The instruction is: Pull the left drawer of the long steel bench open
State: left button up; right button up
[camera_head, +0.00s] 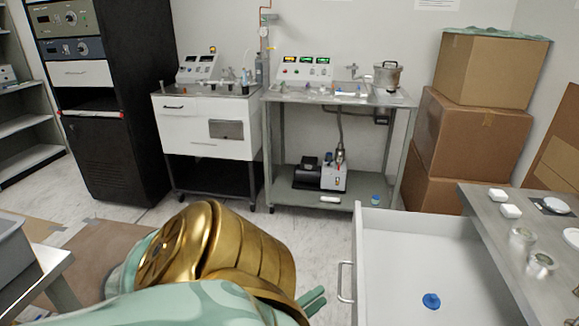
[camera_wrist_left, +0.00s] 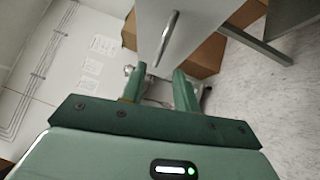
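The long steel bench (camera_head: 475,215) stands at the right in the head view. Its white drawer (camera_head: 420,240) is pulled out from under the top, with a blue item (camera_head: 431,300) lying inside. The drawer's metal bar handle (camera_head: 345,282) is on its front, facing left. My left gripper (camera_head: 314,301) is just left of the handle, apart from it, and partly hidden by my gold and green arm. In the left wrist view my left gripper (camera_wrist_left: 159,84) is open and empty, with the handle (camera_wrist_left: 167,40) beyond its fingertips. My right gripper is not in view.
White blocks (camera_head: 510,211) and glass jars (camera_head: 540,264) stand on the bench. Cardboard boxes (camera_head: 470,135) are stacked behind it. A steel pump table (camera_head: 335,98) and white cabinet (camera_head: 207,120) stand at the back. A grey bin (camera_head: 12,255) is at left.

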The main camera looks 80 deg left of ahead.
pick_arm(q)
jog(key=v, duration=0.8)
jog(key=shift+p, duration=0.3)
jog(key=shift+s+f, duration=0.1)
jog(key=shift+f, duration=0.05)
